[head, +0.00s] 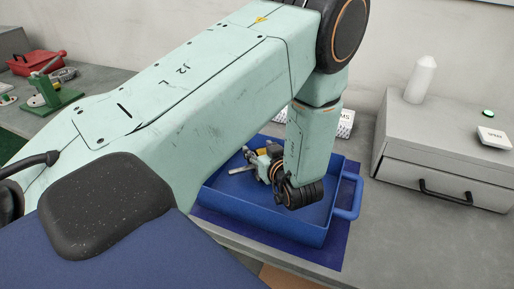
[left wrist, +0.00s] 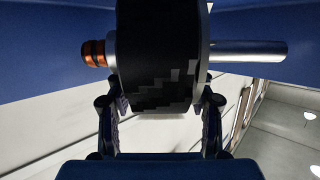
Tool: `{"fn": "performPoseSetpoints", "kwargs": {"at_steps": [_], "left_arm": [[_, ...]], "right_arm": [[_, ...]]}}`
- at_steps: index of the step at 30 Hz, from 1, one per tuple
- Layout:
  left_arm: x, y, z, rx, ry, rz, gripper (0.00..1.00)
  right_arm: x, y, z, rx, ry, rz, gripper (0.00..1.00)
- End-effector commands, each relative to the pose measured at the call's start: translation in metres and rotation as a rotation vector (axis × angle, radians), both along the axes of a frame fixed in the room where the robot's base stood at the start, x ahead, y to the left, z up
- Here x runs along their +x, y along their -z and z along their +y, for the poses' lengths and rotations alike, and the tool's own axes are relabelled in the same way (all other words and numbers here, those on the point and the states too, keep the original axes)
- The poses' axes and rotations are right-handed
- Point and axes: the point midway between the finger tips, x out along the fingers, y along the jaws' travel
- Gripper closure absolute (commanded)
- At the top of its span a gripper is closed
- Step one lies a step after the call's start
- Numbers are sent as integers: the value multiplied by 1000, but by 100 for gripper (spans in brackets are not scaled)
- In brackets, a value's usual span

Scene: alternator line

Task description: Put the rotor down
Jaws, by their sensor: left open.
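The rotor (left wrist: 156,62) fills the middle of the left wrist view. It has a dark cylindrical body, copper rings on its left and a bare steel shaft on its right. My left gripper (left wrist: 160,104) is open, with one finger on each side of the rotor body; I cannot tell whether they touch it. My arm hides part of the tray. My right gripper is not in view.
The tray stands on a dark blue mat (head: 348,205) on the grey bench. A grey drawer unit (head: 440,150) with a white bottle (head: 420,80) on top is to the right. A green fixture (head: 48,95) and a red box (head: 35,63) are at the far left.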

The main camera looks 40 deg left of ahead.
Motion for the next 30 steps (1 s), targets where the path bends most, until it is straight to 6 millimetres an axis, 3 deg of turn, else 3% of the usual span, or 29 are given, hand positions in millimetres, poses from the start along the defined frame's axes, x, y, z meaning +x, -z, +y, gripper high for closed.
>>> {"fn": "performPoseSetpoints", "kwargs": {"at_steps": [6,12,30], "left_arm": [[-13,-11,-27,4,4,-1,47],[-21,-15,-42,3,2,-1,47],[-24,-19,-46,1,-1,0,47]], "right_arm": [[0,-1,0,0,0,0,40],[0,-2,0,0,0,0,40],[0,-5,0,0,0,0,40]]}}
